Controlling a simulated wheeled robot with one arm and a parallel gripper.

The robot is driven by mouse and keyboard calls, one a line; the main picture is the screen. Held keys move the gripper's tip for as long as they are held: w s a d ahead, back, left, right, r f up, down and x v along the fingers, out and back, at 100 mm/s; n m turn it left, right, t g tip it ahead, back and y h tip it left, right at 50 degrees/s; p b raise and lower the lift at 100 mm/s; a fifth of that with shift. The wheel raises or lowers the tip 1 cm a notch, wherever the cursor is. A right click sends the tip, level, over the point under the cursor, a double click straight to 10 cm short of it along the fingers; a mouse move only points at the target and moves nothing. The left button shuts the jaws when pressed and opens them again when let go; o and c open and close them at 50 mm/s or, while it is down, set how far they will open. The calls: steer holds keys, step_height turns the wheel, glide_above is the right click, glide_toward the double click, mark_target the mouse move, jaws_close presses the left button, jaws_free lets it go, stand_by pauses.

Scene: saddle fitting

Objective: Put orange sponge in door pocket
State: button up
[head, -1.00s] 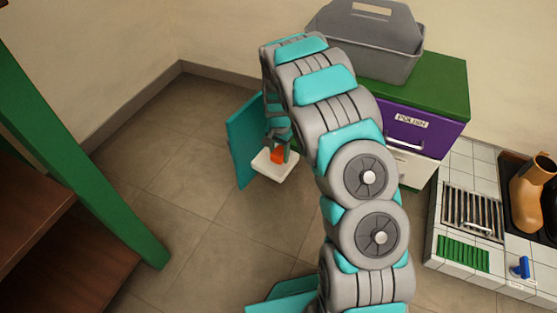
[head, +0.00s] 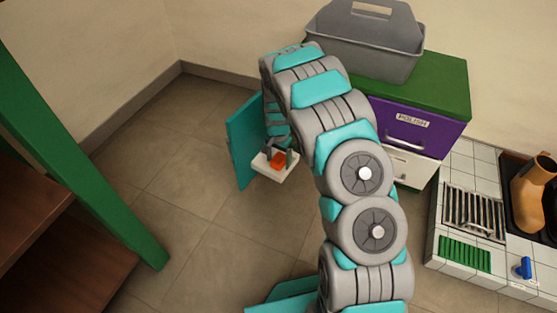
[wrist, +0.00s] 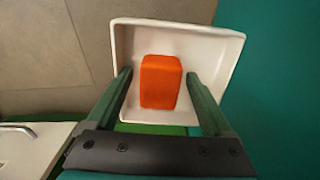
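The orange sponge (head: 277,160) lies in the white door pocket (head: 262,168), which is fixed to the teal door (head: 240,145). In the wrist view the sponge (wrist: 161,82) rests inside the pocket (wrist: 228,45), with white floor visible around it. My gripper (wrist: 158,76) is open, with one dark green finger on each side of the sponge and a gap between each finger and it. In the head view my gripper (head: 279,152) is at the pocket, partly hidden by my arm.
A purple drawer cabinet (head: 410,127) with a green top holds a grey caddy (head: 365,45). A tiled counter (head: 445,225) with a boot (head: 530,182) stands at right. A green-framed shelf (head: 90,190) is at left. The floor between is clear.

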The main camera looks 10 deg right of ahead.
mark_target(278, 158)
step_height(278, 158, up, 11)
steer(key=p, duration=0.1)
steer(key=s+d+r+n, duration=0.1)
steer(key=s+d+r, duration=0.1)
steer(key=s+r, duration=0.65)
steer(key=s+r+n, duration=0.2)
steer(key=s+r, duration=0.2)
steer(key=s, duration=0.7)
steer(key=s+a+r+n+g, duration=0.1)
steer(key=s+r+n, duration=0.2)
steer(key=s, duration=0.9)
steer(key=s+r+n, duration=0.3)
steer(key=s+r, duration=0.2)
steer(key=s, duration=0.7)
steer(key=shift+a+g, duration=0.4)
